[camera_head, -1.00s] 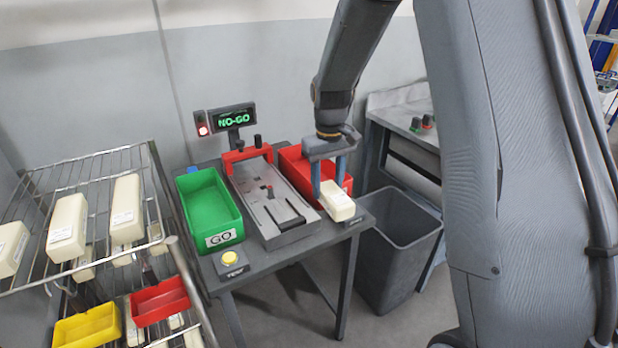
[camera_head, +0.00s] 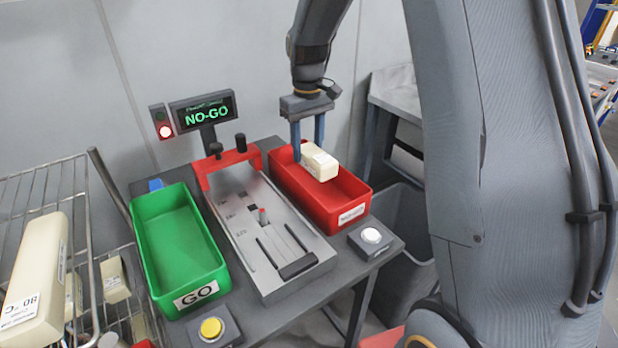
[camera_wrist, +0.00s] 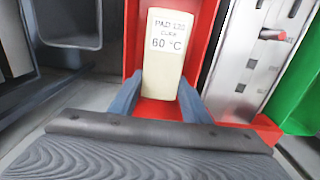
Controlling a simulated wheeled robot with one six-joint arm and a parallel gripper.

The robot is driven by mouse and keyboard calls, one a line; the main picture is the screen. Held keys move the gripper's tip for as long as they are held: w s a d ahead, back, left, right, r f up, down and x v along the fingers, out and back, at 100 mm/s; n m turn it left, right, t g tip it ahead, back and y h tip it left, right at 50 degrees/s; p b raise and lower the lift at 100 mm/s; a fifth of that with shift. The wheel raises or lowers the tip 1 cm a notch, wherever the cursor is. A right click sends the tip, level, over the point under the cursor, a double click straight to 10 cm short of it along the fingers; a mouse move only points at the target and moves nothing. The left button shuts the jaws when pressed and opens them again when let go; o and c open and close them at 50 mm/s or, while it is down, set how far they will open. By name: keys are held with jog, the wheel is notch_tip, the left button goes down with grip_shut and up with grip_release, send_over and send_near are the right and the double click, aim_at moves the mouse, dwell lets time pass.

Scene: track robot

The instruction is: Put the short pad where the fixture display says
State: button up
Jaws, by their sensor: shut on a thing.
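The display (camera_head: 205,113) on the fixture reads NO-GO in green, with a lit red-and-white lamp (camera_head: 164,130) beside it. My gripper (camera_head: 309,158) is shut on the cream pad (camera_head: 320,163) and holds it over the red NO-GO bin (camera_head: 356,208). In the wrist view the pad (camera_wrist: 162,65) sits between the blue fingers, with a label reading PAD 120 and 60 °C. The red bin shows around it (camera_wrist: 195,45). Whether the pad touches the bin floor cannot be told.
The grey fixture (camera_head: 262,235) with its red clamp stands left of the red bin, and the green GO bin (camera_head: 178,238) is further left. A yellow button (camera_head: 211,328) and a white button (camera_head: 371,235) are at the front. A wire rack holds other pads (camera_head: 35,285).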

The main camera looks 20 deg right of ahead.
notch_tip(320, 180, down, 8)
jog(key=shift+a+f+p, duration=0.1)
jog(key=shift+a+p, duration=0.05)
jog(key=shift+p, duration=0.6)
jog(key=shift+s, duration=0.1)
jog(key=o, duration=1)
jog(key=shift+o, duration=0.2)
notch_tip(320, 180, up, 12)
jog(key=b, duration=0.2)
jog(key=shift+b, duration=0.3)
